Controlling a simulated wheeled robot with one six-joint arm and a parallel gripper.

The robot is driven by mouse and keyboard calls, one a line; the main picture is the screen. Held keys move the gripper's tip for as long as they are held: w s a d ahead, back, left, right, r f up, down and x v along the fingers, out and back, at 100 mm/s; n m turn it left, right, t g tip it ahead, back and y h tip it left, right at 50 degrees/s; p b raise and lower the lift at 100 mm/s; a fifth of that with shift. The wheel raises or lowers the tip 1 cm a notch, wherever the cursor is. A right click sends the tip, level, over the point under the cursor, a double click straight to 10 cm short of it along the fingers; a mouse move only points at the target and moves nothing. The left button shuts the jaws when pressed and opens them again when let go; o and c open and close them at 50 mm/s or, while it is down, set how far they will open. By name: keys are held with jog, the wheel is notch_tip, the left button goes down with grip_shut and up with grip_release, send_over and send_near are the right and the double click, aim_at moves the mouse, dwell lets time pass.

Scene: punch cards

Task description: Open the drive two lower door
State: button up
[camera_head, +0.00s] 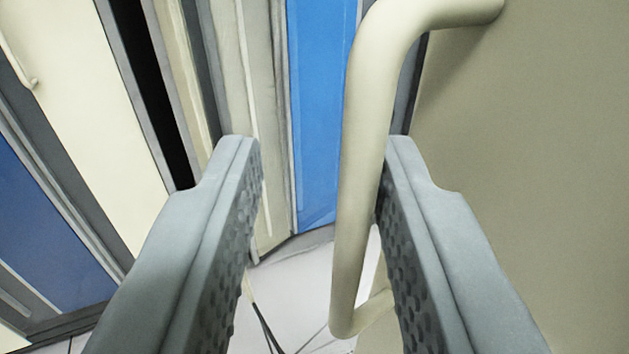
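A cream bar handle (360,170) stands upright between the two fingers of my gripper (320,165). It bends at its top and bottom toward a beige door panel (530,150) at the right. The gripper is open, with a wide gap between the left finger and the handle. The right finger is close beside the handle and overlaps its edge; I cannot tell whether they touch. The panel is seen at a steep angle, and its lower part is hidden behind the right finger. No label is visible to tell which drive this door belongs to.
A blue panel (318,100) and grey frame strips stand behind the handle. At the left are a cream panel (85,90) with a thin handle (18,60) and a dark blue panel (45,230). Light floor tiles (295,285) with a dark cable (262,322) show below.

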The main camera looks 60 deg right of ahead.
jog(key=shift+a, duration=0.1)
jog(key=v, duration=1.7)
jog(key=shift+s, duration=0.2)
jog(key=shift+w, duration=0.1)
